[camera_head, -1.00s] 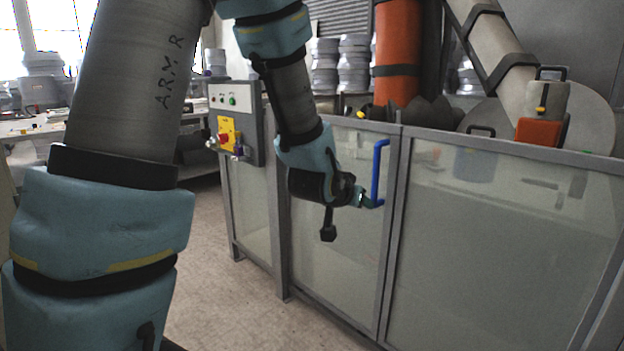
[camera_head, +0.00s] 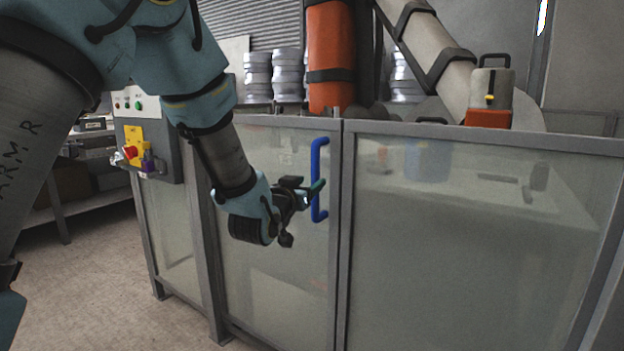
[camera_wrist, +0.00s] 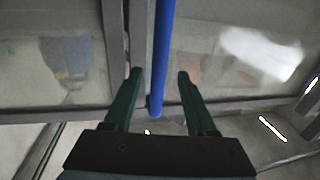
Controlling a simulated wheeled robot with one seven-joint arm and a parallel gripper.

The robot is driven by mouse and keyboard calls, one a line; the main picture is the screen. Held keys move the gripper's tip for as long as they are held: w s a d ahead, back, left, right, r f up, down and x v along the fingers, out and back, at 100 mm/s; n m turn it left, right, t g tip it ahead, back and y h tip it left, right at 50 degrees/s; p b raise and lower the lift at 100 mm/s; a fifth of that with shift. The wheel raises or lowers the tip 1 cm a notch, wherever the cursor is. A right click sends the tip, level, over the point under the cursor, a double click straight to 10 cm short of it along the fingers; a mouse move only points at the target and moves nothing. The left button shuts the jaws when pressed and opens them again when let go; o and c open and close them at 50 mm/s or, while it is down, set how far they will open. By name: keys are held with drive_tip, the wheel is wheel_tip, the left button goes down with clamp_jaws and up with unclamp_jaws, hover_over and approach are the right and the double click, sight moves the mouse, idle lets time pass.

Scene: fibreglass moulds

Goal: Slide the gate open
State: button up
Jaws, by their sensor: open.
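The gate (camera_head: 270,265) is a clear panel in a grey metal frame, standing in line with the panel to its right. A blue upright bar handle (camera_head: 316,165) is fixed near its right edge. My gripper (camera_head: 314,190) is at the lower half of the handle, with its jaws open. In the wrist view the blue handle (camera_wrist: 161,60) runs between the two green fingers (camera_wrist: 158,74), nearer the left one. A gap seems to show on both sides, so the handle is not gripped. Contact cannot be made out in the head view.
A fixed clear panel (camera_head: 470,250) fills the right side. A control box (camera_head: 150,140) with a red button on yellow hangs at the left post. An orange cylinder (camera_head: 330,60) and a machine arm (camera_head: 430,45) stand behind the fence. The floor (camera_head: 90,270) at left is bare.

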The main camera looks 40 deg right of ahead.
sight(313, 180)
drive_tip(key=shift+x, duration=2.15)
clamp_jaws()
